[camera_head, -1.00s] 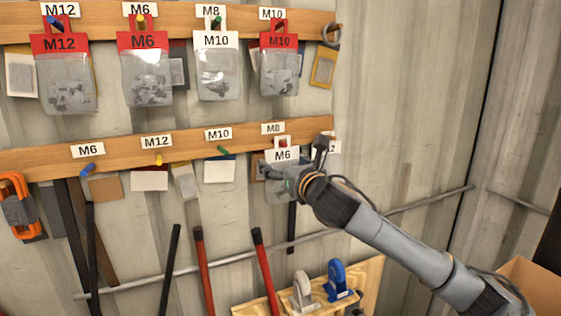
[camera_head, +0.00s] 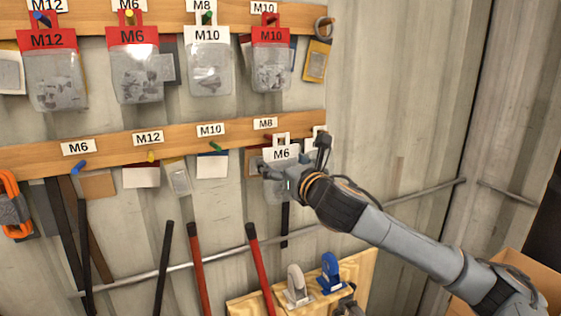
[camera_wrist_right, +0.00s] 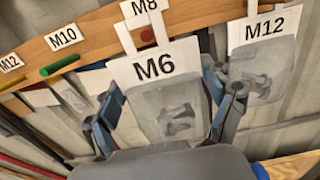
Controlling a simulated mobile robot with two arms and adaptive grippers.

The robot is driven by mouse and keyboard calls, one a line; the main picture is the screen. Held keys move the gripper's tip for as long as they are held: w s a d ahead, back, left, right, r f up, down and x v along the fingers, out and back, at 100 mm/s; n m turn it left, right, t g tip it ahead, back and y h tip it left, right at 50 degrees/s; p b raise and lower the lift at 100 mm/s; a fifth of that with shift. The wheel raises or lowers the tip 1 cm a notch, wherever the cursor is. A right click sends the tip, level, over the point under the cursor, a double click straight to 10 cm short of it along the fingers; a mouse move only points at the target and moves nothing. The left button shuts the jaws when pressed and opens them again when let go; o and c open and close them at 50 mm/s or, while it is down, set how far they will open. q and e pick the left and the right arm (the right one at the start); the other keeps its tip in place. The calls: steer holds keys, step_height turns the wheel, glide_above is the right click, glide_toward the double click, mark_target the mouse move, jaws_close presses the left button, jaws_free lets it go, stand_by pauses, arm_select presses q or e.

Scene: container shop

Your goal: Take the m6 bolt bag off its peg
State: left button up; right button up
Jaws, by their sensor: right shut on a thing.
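The white-headed M6 bag (camera_head: 281,154) is at the right end of the lower rail, below the M8 label. It also shows in the right wrist view (camera_wrist_right: 154,66), clear with dark bolts inside. My right gripper (camera_head: 293,165) is shut on this bag, with a finger at each side of it in the wrist view (camera_wrist_right: 166,112). The red peg (camera_wrist_right: 147,36) shows between the arms of the bag's hanging loop. I cannot tell whether it still passes through the loop. Another M6 bag (camera_head: 133,36), red-headed, hangs on the upper rail. My left gripper is not in view.
A white-headed M12 bag (camera_wrist_right: 264,29) hangs close to the right. The lower rail (camera_head: 107,149) has bare blue, yellow and green pegs to the left. Red and black handles stand below. An open box (camera_head: 528,275) is at the lower right.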

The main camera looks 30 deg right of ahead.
mark_target(282, 161)
steer(key=shift+s+a+r, duration=0.1)
steer(key=shift+s+a, duration=0.05)
steer(key=shift+s, duration=2.15)
